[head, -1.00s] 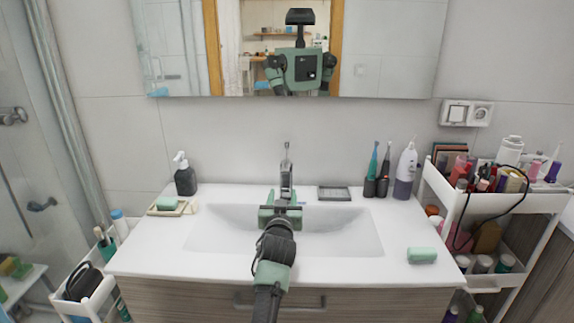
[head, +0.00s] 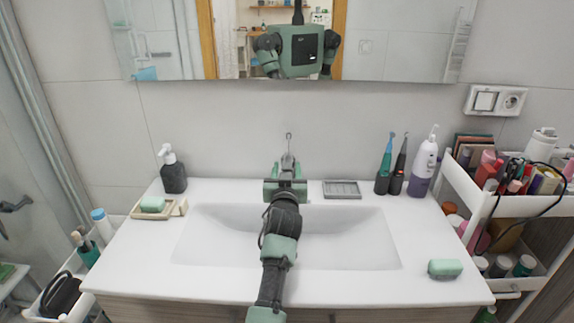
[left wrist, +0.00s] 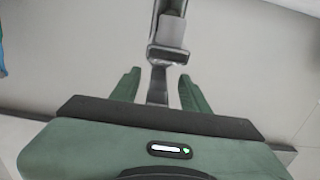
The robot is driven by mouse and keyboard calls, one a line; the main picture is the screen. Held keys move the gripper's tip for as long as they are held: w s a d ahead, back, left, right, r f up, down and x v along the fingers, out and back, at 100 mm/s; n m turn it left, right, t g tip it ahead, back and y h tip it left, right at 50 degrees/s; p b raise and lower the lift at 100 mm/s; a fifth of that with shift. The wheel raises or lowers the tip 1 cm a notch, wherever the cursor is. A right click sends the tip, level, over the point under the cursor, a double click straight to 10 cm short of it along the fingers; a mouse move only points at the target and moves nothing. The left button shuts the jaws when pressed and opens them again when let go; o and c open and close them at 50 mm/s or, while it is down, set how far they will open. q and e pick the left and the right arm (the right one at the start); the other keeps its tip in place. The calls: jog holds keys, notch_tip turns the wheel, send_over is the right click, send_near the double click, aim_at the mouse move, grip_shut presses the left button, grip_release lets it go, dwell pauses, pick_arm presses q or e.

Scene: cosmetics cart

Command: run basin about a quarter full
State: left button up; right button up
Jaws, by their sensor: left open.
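The white basin (head: 345,250) is sunk in the countertop, and I see no water in its visible part; my arm hides its middle. The grey metal faucet (head: 289,158) stands at the basin's back edge, its lower part hidden by my gripper. My left gripper (head: 287,170) is open and empty at the faucet. In the left wrist view the faucet (left wrist: 172,32) rises between and beyond the two green fingers of the gripper (left wrist: 159,78). I cannot tell whether they touch it. My right gripper is out of view.
A dark soap dispenser (head: 173,178) and a soap dish (head: 137,211) stand at left. A grey tray (head: 342,196), toothbrushes (head: 386,165) and a white-purple bottle (head: 423,165) are at back right. Green soap (head: 445,269) lies front right. A loaded cart (head: 468,195) stands at right.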

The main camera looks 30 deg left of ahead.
pick_arm(q)
jog(key=shift+s+d+r, duration=0.2)
jog(key=shift+d+r, duration=0.05)
jog(key=shift+s+d+r, duration=0.2)
jog(key=shift+d+r, duration=0.05)
jog(key=shift+d, duration=0.1)
grip_shut()
jog(key=shift+a, duration=0.1)
jog(key=shift+s+a+f, duration=0.1)
jog(key=shift+s+a, duration=0.05)
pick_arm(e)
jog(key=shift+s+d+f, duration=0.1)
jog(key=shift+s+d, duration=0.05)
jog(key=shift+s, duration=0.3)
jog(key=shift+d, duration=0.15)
